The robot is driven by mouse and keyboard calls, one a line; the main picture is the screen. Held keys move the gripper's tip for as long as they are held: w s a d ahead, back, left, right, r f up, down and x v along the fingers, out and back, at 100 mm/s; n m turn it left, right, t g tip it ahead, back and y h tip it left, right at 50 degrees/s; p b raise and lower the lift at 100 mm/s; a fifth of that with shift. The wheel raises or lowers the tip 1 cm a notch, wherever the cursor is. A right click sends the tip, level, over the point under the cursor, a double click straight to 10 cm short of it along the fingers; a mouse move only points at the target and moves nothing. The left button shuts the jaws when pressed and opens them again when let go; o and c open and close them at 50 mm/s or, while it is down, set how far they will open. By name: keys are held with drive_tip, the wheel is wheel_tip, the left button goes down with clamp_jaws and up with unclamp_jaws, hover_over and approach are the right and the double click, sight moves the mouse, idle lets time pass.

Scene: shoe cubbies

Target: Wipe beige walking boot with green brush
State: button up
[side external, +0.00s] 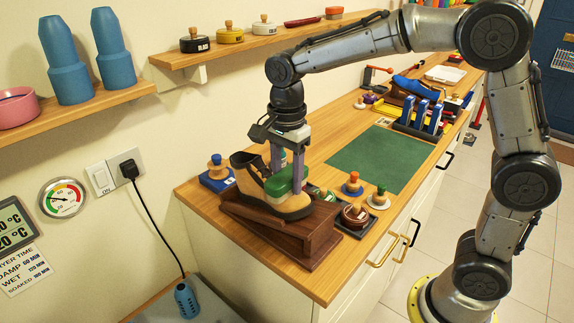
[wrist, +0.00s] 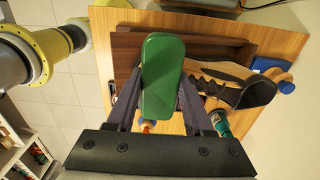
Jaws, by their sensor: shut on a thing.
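The beige walking boot (side external: 287,203) has a dark collar and sits on a dark brown wooden stand (side external: 270,228) at the near end of the counter. My gripper (side external: 288,174) points down over the boot and is shut on the green brush (side external: 283,183). In the side view the brush is at the boot's upper front; whether it touches is hard to tell. In the wrist view the green brush (wrist: 162,75) lies between the fingers, and the boot (wrist: 236,84) is to its right. The brush's underside is hidden.
A green mat (side external: 381,158) lies clear farther along the counter. A wall shelf (side external: 255,44) with tins runs behind my arm.

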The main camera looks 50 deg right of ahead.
drive_tip(key=shift+f, duration=0.9)
drive_tip(key=shift+d+f, duration=0.15)
drive_tip(key=shift+f, duration=0.15)
clamp_jaws()
drive_tip(key=shift+d, duration=2.7)
drive_tip(key=shift+a, duration=2.8)
drive_tip(key=shift+a+r, duration=0.1)
drive_tip(key=shift+r, duration=3.8)
